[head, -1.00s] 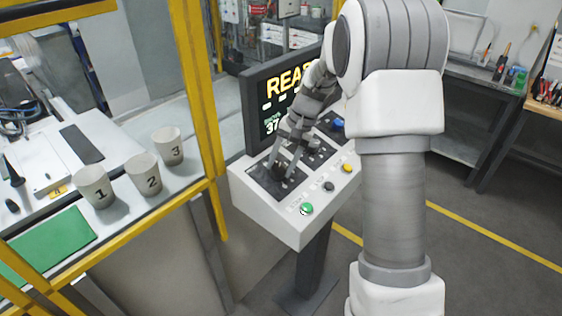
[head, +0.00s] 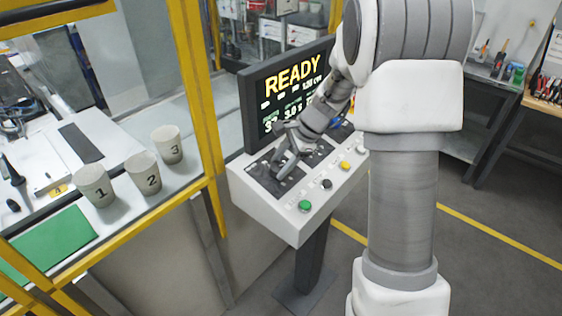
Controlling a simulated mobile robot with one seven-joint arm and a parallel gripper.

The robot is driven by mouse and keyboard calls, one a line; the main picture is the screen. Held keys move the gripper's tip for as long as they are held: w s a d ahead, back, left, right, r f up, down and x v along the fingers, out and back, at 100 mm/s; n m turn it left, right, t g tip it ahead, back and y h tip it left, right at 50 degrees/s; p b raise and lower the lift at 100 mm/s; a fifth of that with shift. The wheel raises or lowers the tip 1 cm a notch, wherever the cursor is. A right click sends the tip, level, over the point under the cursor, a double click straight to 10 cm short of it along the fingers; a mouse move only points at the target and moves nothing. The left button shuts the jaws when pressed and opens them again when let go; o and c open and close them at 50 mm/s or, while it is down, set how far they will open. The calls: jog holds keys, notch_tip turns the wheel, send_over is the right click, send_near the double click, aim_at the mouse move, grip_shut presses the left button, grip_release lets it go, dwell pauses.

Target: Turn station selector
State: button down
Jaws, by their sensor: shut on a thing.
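The control console (head: 282,222) is a light grey sloped box on a dark post. My gripper (head: 278,172) reaches down to the black plate (head: 263,180) on the console's left part. It is shut on the station selector, a small dark knob that the fingers mostly hide. The knob's pointing direction and the plate's markings are too small to read. The screen (head: 290,95) behind the console shows "READY" in yellow, with smaller figures below partly covered by my wrist.
A green button (head: 305,206), a black button (head: 327,184) and a yellow button (head: 345,166) line the console's front edge. Cups marked 1 (head: 95,185), 2 (head: 144,174) and 3 (head: 167,145) stand on the bench at left, behind a yellow frame (head: 194,85).

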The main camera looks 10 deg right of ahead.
jog(key=shift+m+t, duration=0.3)
jog(key=shift+m, duration=0.7)
jog(key=shift+c, duration=1.6)
grip_release()
jog(key=shift+r, duration=0.1)
jog(key=p+v, duration=0.1)
jog(key=v, duration=1.6)
jog(key=shift+r, duration=0.2)
